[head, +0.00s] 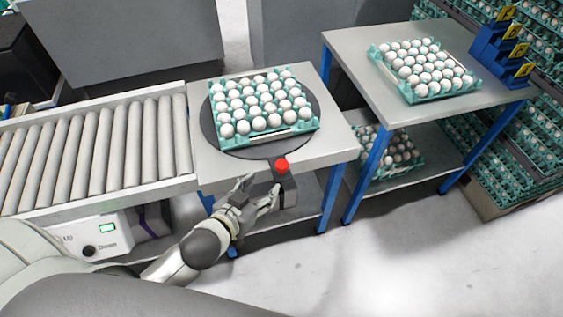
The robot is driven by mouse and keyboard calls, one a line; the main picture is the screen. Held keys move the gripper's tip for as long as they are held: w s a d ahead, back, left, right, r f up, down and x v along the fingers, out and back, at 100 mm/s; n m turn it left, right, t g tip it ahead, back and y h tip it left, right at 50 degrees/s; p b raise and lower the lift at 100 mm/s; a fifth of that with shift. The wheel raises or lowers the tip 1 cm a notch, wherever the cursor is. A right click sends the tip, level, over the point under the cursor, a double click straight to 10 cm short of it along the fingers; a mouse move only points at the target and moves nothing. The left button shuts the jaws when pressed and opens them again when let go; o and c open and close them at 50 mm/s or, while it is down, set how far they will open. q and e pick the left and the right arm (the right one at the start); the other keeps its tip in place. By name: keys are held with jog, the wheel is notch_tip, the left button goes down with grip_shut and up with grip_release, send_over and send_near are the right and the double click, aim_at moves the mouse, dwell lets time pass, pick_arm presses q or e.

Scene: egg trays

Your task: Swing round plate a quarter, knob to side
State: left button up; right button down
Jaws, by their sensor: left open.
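The round plate (208,130) is a dark grey disc on the light table beside the roller conveyor. A teal egg tray full of white eggs (293,130) rests on it. The red knob (282,166) sits at the plate's front edge, toward me. A dark grey block (288,190) shows just below the knob. My left gripper (261,188) is open, its fingers just below and left of the knob at the table's front edge. No grip on the knob shows; whether a finger touches the block cannot be told. My right gripper is out of view.
The roller conveyor (90,150) adjoins the table on the left. A second table (375,88) on the right bears another egg tray (430,98) and a blue holder with yellow labels (500,55). Stacked egg trays stand at the far right. The floor at lower right is clear.

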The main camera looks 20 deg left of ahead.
aim_at(281, 165)
pick_arm(q)
jog(key=shift+t, duration=0.3)
jog(key=w, duration=0.3)
jog(key=w+d, duration=0.1)
jog(key=w, duration=0.1)
jog(key=w+d, duration=0.1)
jog(key=w, duration=0.2)
jog(key=shift+w+d+f, duration=0.15)
jog(key=shift+w+d, duration=0.05)
jog(key=shift+w, duration=0.1)
jog(key=shift+w+d+f+p, duration=0.15)
jog(key=shift+w+f+p, duration=0.2)
jog(key=shift+w, duration=0.3)
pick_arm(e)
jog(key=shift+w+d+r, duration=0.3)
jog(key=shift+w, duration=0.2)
pick_arm(q)
grip_shut()
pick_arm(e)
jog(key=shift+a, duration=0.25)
